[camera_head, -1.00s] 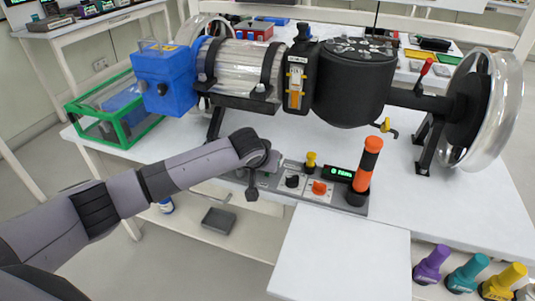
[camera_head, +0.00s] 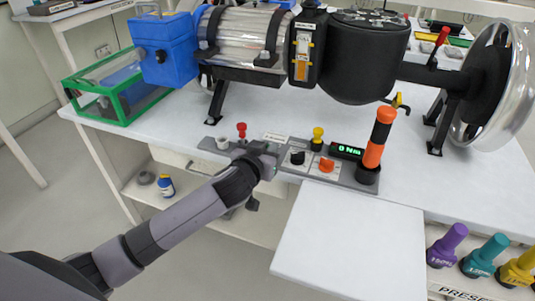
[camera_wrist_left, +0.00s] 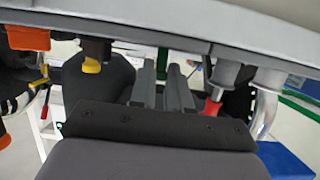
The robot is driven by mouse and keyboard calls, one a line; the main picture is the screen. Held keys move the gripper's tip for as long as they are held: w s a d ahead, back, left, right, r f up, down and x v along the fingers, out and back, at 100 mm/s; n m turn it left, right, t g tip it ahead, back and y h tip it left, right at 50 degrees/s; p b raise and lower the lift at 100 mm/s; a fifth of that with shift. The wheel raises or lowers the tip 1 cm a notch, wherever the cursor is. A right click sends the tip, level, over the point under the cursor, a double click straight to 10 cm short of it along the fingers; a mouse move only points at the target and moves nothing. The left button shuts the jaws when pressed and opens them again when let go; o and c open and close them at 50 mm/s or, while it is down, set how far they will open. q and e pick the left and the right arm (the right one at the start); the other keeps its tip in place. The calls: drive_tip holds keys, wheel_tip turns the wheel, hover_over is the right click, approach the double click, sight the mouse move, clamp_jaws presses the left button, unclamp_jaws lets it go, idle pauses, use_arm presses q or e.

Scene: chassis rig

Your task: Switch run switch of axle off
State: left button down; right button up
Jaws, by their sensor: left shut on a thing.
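The axle rig (camera_head: 350,60) lies across the table, with a silver cylinder and a black housing. Its grey control panel (camera_head: 285,178) runs along the table's front edge. The panel bears a red knob (camera_head: 241,130), a black knob (camera_head: 297,157), a yellow knob (camera_head: 317,135), an orange knob (camera_head: 326,165) and a green display (camera_head: 347,151) that seems to read 0 Nm. My left gripper (camera_head: 264,150) is at the panel between the red and black knobs, shut on a small control that it hides. Its fingers (camera_wrist_left: 165,88) show close together in the left wrist view. My right gripper is not in view.
An orange-and-black post (camera_head: 377,140) stands at the panel's right end. A green-framed box (camera_head: 115,90) and a blue block (camera_head: 165,50) are at the left. A bare white board (camera_head: 350,240) juts out in front.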

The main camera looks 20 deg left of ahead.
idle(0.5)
use_arm(q)
drive_tip(key=c, duration=1.1)
unclamp_jaws()
drive_tip(key=shift+p+v, duration=0.35)
drive_tip(key=shift+v, duration=3.2)
drive_tip(key=shift+f, duration=0.1)
drive_tip(key=s+f+g+p, duration=0.1)
drive_tip(key=s+f+p, duration=0.2)
drive_tip(key=s, duration=0.4)
drive_tip(key=s+a+f+m+g+h+p, duration=0.1)
drive_tip(key=s+f+p, duration=0.2)
drive_tip(key=s, duration=0.5)
drive_tip(key=s+f+m+g+p, duration=0.1)
drive_tip(key=s+f+g+p, duration=0.1)
drive_tip(key=s+f+p, duration=0.2)
drive_tip(key=shift+s+a+f+h, duration=0.1)
drive_tip(key=shift+s+a+h, duration=0.05)
drive_tip(key=shift+s, duration=0.8)
drive_tip(key=shift+s+a+f+h, duration=0.1)
drive_tip(key=shift+s+a+h, duration=0.05)
drive_tip(key=shift+s, duration=0.8)
